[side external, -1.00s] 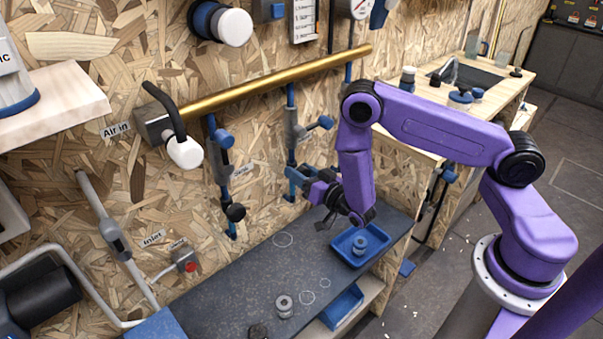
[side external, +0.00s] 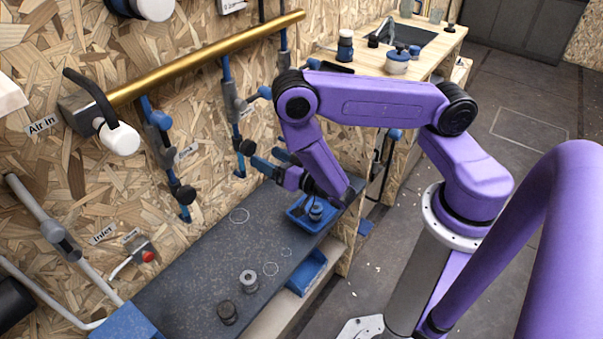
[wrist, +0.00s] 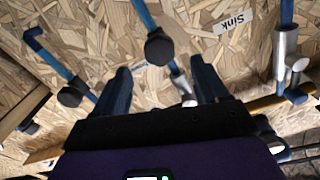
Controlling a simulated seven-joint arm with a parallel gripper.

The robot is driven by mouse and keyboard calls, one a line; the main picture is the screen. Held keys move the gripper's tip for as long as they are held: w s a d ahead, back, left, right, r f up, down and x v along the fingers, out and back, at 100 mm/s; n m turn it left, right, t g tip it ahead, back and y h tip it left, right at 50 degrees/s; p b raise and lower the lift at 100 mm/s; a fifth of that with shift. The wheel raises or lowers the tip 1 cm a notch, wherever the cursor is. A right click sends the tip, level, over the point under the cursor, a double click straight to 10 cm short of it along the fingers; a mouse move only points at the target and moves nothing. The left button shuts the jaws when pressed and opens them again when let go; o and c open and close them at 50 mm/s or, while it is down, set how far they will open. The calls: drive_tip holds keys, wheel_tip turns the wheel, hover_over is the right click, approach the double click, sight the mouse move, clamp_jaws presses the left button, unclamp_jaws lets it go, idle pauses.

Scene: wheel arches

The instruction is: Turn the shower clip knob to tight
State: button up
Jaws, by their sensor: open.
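My gripper (side external: 268,162) is open and empty, its blue fingers pointing at the wall beside the lower part of the right blue pipe (side external: 231,100). A dark round knob (side external: 247,147) on that pipe is just above and left of the fingertips. In the wrist view, the open gripper (wrist: 160,64) has a dark round knob (wrist: 158,47) ahead, between its fingertips and apart from them. A label behind the fingers is partly hidden, so I cannot confirm which is the shower clip knob. The knob's setting cannot be read.
The left blue pipe (side external: 160,140) has another dark knob (side external: 185,195). A "Sink" label (wrist: 232,22) shows in the wrist view. A brass pipe (side external: 210,58) runs above. Below are a dark bench (side external: 190,275) and a blue tray (side external: 325,221) holding a grey part.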

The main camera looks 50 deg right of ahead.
sight(252, 150)
drive_tip(key=s, duration=0.9)
drive_tip(key=shift+s, duration=0.35)
drive_tip(key=w+n, duration=0.1)
drive_tip(key=w, duration=0.5)
drive_tip(key=w+n, duration=0.2)
drive_tip(key=w, duration=0.4)
drive_tip(key=w+n, duration=0.2)
drive_tip(key=w, duration=0.5)
drive_tip(key=shift+w+f, duration=0.1)
drive_tip(key=shift+f, duration=0.1)
drive_tip(key=c, duration=1)
